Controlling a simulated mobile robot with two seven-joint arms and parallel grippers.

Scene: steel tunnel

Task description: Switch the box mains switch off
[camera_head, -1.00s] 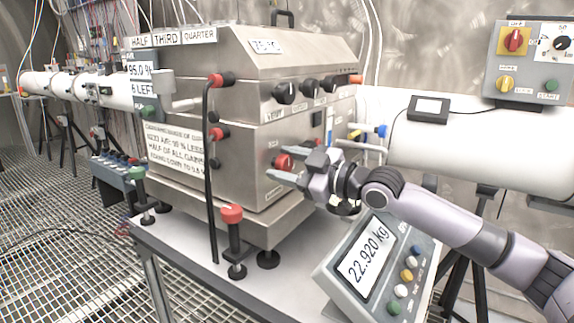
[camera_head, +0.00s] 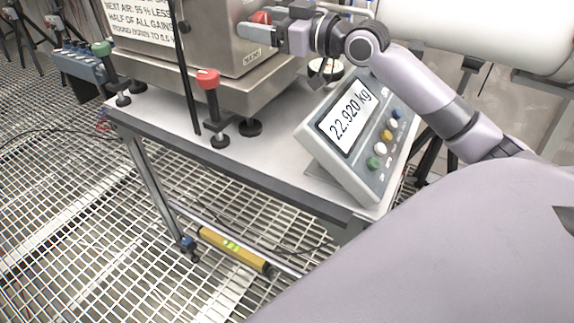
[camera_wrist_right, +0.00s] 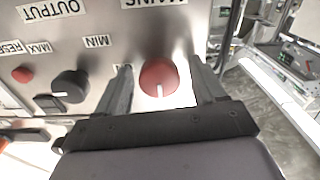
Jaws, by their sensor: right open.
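The box mains switch is a red round knob (camera_head: 260,17) on the steel box's side (camera_head: 226,50), at the top of the head view. In the right wrist view the red knob (camera_wrist_right: 158,76) sits beneath an upside-down MAINS label (camera_wrist_right: 153,3). A short white mark on it points to the bottom of that picture. My right gripper (camera_head: 264,24) is at the knob, jaws open. In the right wrist view its fingers (camera_wrist_right: 163,90) stand on either side of the knob, with gaps visible. My left gripper is not in view.
A black knob (camera_wrist_right: 70,86) and a small red button (camera_wrist_right: 22,74) are beside the switch. A scale display (camera_head: 352,130) reading 22.920 kg stands below my right arm. A red-topped post (camera_head: 208,80) rises from the table. A yellow level (camera_head: 235,250) lies below the table.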

